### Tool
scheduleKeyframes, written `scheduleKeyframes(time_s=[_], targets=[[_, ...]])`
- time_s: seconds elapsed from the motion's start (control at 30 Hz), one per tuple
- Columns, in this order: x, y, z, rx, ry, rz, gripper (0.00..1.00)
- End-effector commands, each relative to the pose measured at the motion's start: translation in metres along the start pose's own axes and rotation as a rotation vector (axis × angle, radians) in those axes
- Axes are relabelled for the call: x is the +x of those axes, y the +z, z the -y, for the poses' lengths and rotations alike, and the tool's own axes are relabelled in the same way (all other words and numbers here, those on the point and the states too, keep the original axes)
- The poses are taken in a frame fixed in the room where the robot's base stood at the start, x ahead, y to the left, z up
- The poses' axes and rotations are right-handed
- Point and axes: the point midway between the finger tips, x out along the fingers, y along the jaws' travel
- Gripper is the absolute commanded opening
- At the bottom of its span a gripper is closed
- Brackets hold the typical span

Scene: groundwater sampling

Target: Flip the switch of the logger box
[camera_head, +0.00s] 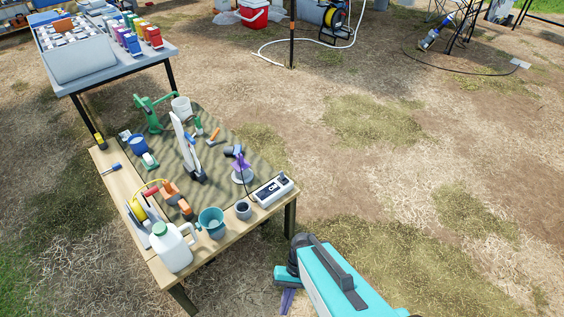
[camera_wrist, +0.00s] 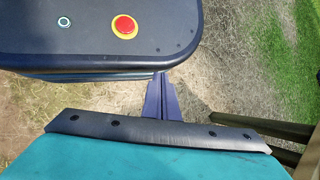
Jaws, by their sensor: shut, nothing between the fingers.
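The logger box (camera_head: 272,190) is a pale box with a dark label panel, lying at the front right corner of the wooden table. A small dark knob-like part (camera_head: 281,178) stands on its far end; I cannot tell whether it is the switch or how it is set. My gripper (camera_wrist: 160,80) has purple fingers, closed together and empty. In the head view my gripper (camera_head: 286,304) hangs low at the bottom edge, pointing down, in front of the table and apart from the box. The logger box does not show in the wrist view.
A grey cup (camera_head: 243,210), a teal bucket (camera_head: 211,222) and a white jug (camera_head: 172,247) stand left of the box. A purple-and-white device (camera_head: 242,170) stands just behind it. The ground right of the table is open straw and dirt.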

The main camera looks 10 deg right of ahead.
Motion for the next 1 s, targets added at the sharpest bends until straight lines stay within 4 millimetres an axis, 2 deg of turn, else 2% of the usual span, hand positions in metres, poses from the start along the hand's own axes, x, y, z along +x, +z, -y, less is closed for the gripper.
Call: scheduleKeyframes(time_s=[0.03, 1.0], targets=[[-0.014, 0.009, 0.002, 0.0, 0.011, -0.002, 0.0], [-0.136, 0.09, -0.014, -0.023, 0.223, -0.04, 0.0]])
